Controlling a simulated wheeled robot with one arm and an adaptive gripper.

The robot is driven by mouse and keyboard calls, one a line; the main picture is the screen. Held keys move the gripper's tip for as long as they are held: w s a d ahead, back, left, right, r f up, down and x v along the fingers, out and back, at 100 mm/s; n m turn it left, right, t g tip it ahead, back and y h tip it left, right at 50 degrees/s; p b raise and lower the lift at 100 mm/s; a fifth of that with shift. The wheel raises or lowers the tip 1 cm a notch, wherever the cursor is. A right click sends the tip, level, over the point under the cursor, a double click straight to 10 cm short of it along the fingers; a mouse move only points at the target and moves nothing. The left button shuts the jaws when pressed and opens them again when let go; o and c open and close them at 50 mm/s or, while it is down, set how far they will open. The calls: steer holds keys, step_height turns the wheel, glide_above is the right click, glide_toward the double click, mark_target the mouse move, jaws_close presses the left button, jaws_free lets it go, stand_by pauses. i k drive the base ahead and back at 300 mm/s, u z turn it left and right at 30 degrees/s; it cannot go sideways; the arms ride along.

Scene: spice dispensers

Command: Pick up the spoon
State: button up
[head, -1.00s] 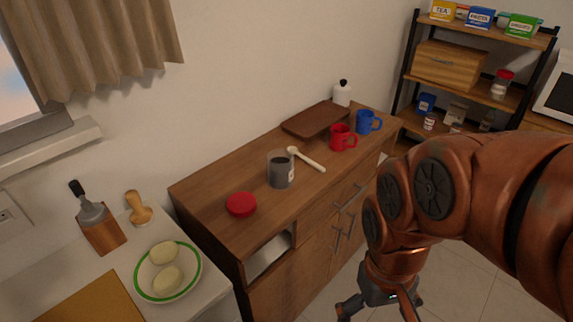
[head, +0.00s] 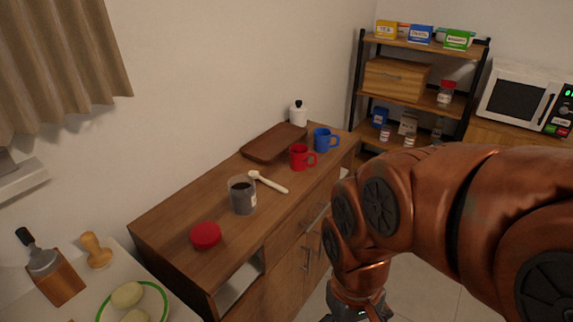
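A cream-coloured spoon (head: 270,183) lies on top of the wooden cabinet (head: 172,219), with its bowl end just behind a glass jar (head: 242,196) of dark contents and its handle pointing toward the front right. A red lid (head: 206,235) lies left of the jar. My copper arm hangs at the right, in front of the cabinet. My gripper (head: 356,315) is at the bottom edge, lower than the cabinet top and apart from the spoon. Its fingers are mostly cut off by the frame edge.
A red mug (head: 301,157) and a blue mug (head: 324,139) stand right of the spoon. A brown tray (head: 273,143) and a white bottle (head: 298,114) are behind. A counter with a plate (head: 163,298) is at lower left. Shelves (head: 412,99) stand at the back right.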

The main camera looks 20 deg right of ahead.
mark_target(255, 174)
steer(key=k, duration=0.2)
steer(key=z, duration=0.8)
steer(key=i, duration=0.25)
steer(key=u, duration=1.85)
steer(key=i, duration=0.5)
steer(key=u, duration=0.05)
